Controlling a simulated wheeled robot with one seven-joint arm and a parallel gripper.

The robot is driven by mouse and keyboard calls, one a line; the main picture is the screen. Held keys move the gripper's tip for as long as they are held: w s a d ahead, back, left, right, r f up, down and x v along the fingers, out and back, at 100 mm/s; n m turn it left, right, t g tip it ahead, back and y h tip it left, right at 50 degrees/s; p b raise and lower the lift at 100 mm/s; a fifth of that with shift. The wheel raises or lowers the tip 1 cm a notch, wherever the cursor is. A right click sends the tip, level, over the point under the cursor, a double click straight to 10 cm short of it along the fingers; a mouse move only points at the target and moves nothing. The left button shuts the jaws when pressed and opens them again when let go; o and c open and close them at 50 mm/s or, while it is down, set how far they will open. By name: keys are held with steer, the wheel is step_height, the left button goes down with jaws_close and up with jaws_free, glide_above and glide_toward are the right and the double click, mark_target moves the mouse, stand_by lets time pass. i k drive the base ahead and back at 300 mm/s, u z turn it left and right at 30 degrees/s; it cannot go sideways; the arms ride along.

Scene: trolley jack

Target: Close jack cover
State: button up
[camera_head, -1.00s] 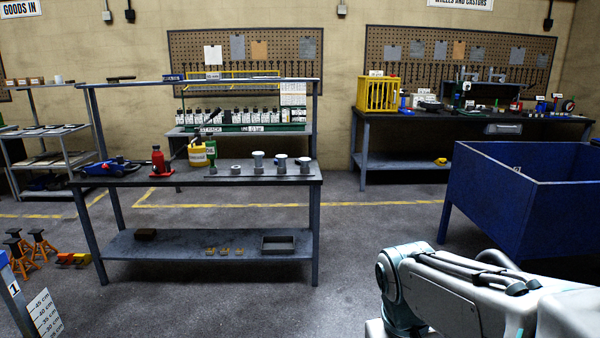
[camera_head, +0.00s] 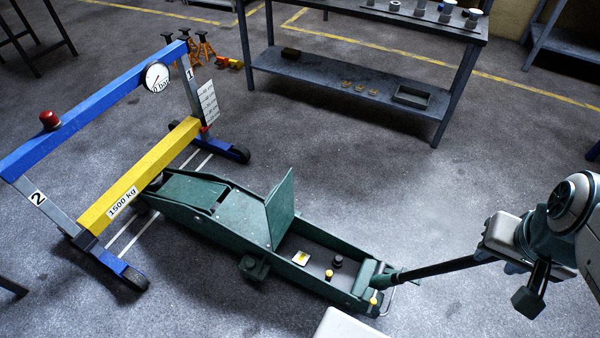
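The green trolley jack (camera_head: 240,218) lies low on the floor in the middle of the head view. Its green cover plate (camera_head: 281,208) stands open, tilted up nearly upright across the jack body. The bay to the right of the cover is exposed, with a yellow-marked white plate (camera_head: 301,258), a black knob (camera_head: 338,261) and a yellow knob (camera_head: 329,274). The black jack handle (camera_head: 440,268) slopes up to the right from the jack's end. My gripper (camera_head: 528,284) is at the right, by the handle's upper end and well apart from the cover. Its finger gap is unclear.
A blue frame (camera_head: 90,112) on wheels, with a yellow 1500 kg beam (camera_head: 140,180) and a gauge (camera_head: 157,77), stands over the jack's left end. A workbench (camera_head: 360,85) and orange axle stands (camera_head: 204,47) are behind. Floor between jack and bench is clear.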

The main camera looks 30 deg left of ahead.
mark_target(279, 204)
steer(key=k, duration=0.3)
steer(key=z, duration=2.85)
steer(key=k, duration=2.35)
steer(key=u, duration=2.5)
steer(key=i, duration=0.55)
